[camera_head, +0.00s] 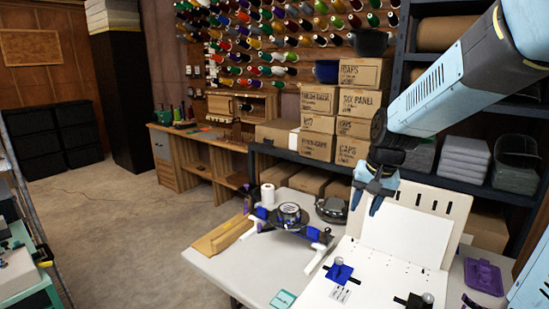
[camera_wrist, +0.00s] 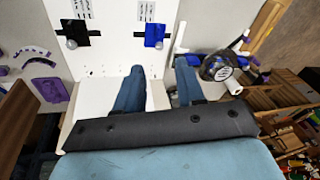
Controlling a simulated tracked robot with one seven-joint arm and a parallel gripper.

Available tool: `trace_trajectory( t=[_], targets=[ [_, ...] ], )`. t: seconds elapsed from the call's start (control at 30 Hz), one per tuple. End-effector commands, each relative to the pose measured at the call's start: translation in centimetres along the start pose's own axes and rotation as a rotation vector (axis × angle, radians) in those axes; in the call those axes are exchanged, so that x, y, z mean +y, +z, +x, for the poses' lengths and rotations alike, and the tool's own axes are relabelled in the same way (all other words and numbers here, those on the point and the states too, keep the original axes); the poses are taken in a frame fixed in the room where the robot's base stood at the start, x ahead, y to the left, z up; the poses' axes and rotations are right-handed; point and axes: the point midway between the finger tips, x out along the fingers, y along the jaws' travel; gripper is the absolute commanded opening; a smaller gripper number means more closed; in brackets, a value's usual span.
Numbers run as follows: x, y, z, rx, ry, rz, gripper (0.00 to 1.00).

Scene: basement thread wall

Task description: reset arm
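My gripper (camera_head: 366,198) hangs at the end of my raised blue arm, above the white board on the table. In the wrist view, the two blue fingers of my gripper (camera_wrist: 158,88) stand apart with an empty gap between them. Nothing is held. My arm comes in from the upper right in the head view.
The table (camera_head: 228,262) holds a white board (camera_head: 385,275) with a blue clamp (camera_head: 339,271) and a black clamp (camera_head: 413,300). Boxes (camera_head: 320,122) and shelves stand behind. Floor at left is clear.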

Motion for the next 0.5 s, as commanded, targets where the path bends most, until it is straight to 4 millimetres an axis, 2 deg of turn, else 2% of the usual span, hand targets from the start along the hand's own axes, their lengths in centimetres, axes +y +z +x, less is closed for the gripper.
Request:
trace_trajectory(
  t=[0.03,0.2,0.5],
  targets=[
    [0.2,0.7,-1.3,0.019,-0.007,-0.019,0.38],
    [1.1,3.3,-4.5,0.071,-0.013,-0.089,0.38],
    [2.7,8.2,-9.1,0.171,0.004,-0.21,0.38]
  ],
)
